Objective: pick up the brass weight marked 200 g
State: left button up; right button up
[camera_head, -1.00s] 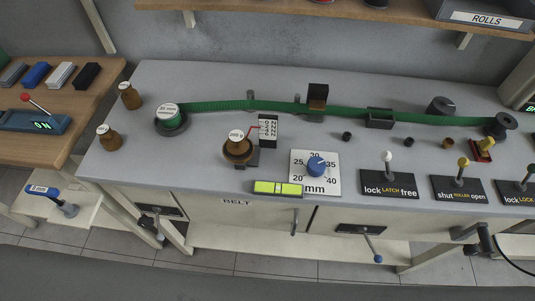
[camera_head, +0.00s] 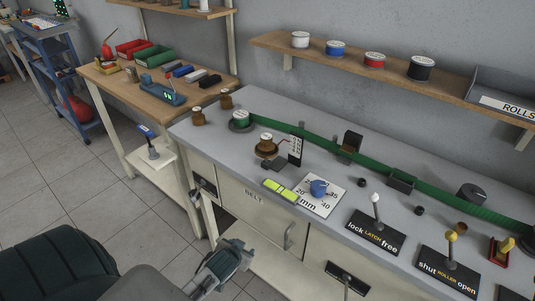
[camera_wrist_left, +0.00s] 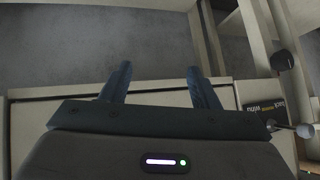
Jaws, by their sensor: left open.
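A brass weight (camera_head: 265,149) with a white top label sits on a dark stand beside an upright scale card on the grey bench; an earlier head view reads its label as 200 g. Two other brass weights, one nearer (camera_head: 198,118) and one farther (camera_head: 226,101), stand at the bench's left end, their labels too small to read. My left gripper (camera_head: 236,250) is low in front of the bench, below the top and away from the weights. In the left wrist view, its two fingers (camera_wrist_left: 159,72) are apart with nothing between them. My right gripper is not in view.
A green belt (camera_head: 320,142) runs along the bench behind the weight, from the 30 mm spool. Lever panels (camera_head: 376,232) stand further right. A wooden side table (camera_head: 145,90) adjoins left.

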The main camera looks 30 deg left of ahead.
aim_at(269, 134)
pick_arm(q)
notch_tip(269, 134, up, 27)
jog(key=w+d+n+t, duration=0.1)
jog(key=d+t, duration=0.2)
jog(key=t, duration=0.1)
jog(key=w+r+t, duration=0.1)
jog(key=w+r, duration=0.2)
jog(key=w+a+r+t, duration=0.1)
jog(key=w+r+t, duration=0.1)
jog(key=w+r, duration=0.1)
jog(key=w+r+t+p, duration=0.1)
jog(key=w+r+t, duration=0.1)
jog(key=w+r, duration=0.1)
jog(key=shift+w+a+r, duration=0.2)
jog(key=shift+a+r, duration=0.05)
jog(key=shift+r, duration=0.45)
jog(key=shift+w+f, duration=0.1)
jog(key=shift+w, duration=0.25)
jog(key=w+p, duration=0.1)
jog(key=w, duration=0.1)
jog(key=w+a+p, duration=0.1)
jog(key=w, duration=0.1)
jog(key=shift+w, duration=0.6)
jog(key=c, duration=1.2)
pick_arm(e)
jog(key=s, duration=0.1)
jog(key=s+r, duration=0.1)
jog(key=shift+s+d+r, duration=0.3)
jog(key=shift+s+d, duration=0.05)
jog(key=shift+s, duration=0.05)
